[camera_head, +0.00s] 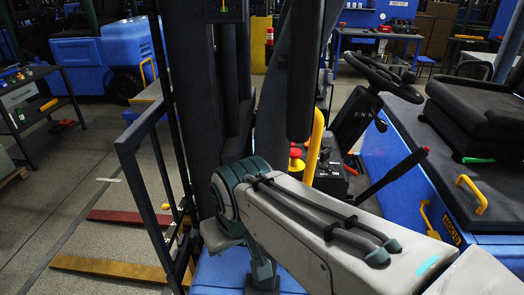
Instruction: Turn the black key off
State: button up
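A black control box (331,178) stands behind my arm, below the steering wheel (381,75). Small marks show on its top, but I cannot make out the black key or how it is turned. A red mushroom button (295,153) on a yellow base sits just left of the box. My arm's grey and teal links cross the lower middle of the view, in front of part of this area. My gripper is not visible, so I cannot tell its place relative to the key.
A yellow curved bar (315,148) rises beside the box, and a black lever with a red tip (393,174) slants on its right. A black seat (479,119) sits on the blue vehicle body (401,174). Dark mast uprights (193,90) stand left; open floor lies beyond.

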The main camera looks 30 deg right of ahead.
aim_at(325, 155)
jog(key=u, duration=0.75)
jog(key=k, duration=0.8)
jog(key=z, duration=1.4)
jog(key=i, duration=0.5)
jog(key=z, duration=1.15)
jog(key=k, duration=0.35)
jog(key=u, duration=0.6)
jog(key=i, duration=0.5)
